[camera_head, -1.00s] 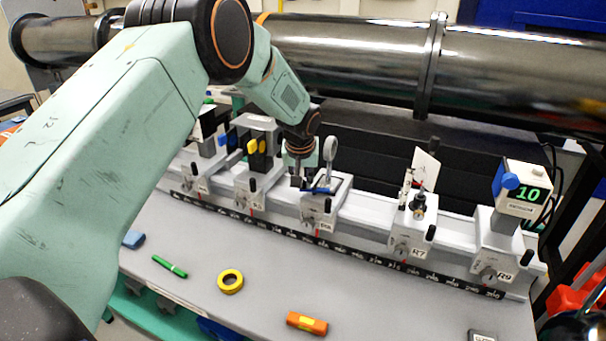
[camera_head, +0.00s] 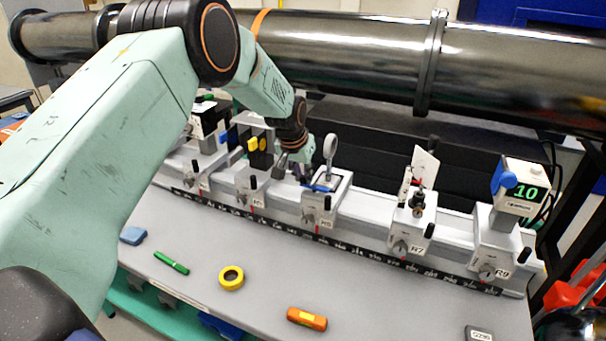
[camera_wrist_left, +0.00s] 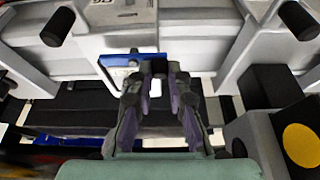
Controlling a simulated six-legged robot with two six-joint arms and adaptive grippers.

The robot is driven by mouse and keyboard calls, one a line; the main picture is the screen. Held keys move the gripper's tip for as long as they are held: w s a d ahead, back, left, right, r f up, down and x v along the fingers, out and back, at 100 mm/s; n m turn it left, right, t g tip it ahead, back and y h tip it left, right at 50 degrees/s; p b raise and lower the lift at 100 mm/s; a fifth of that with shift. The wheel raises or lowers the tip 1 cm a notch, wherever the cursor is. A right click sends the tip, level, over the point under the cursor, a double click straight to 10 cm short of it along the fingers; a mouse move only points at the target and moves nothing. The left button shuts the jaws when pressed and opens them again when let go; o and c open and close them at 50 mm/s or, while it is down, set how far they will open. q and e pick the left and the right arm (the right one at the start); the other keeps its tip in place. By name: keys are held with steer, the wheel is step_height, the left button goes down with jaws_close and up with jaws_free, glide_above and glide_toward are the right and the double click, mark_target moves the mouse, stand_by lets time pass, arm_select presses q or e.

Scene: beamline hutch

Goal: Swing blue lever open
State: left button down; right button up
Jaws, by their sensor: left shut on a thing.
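The blue lever (camera_head: 320,188) is on the middle carriage of the rail, in front of an upright grey ring-shaped part. In the left wrist view the blue lever (camera_wrist_left: 121,61) runs beside and behind the fingertips. My left gripper (camera_head: 293,173) is at the left end of the lever in the head view. In the left wrist view my left gripper (camera_wrist_left: 159,76) is shut on the lever, at a small dark part between its tips. The fingers hide the exact contact.
A carriage with a yellow knob (camera_head: 252,145) stands close left of the gripper. A carriage with a white card (camera_head: 424,165) and one with a green display (camera_head: 527,193) stand to the right. A large metal pipe (camera_head: 350,52) runs behind. Tape (camera_head: 231,278) lies on the bench front.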

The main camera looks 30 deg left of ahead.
arm_select(q)
steer(key=shift+w+r, duration=0.1)
steer(key=shift+r, duration=0.1)
steer(key=c, duration=1.3)
jaws_free()
steer(key=shift+f, duration=0.1)
steer(key=v, duration=1.2)
steer(key=shift+s, duration=0.2)
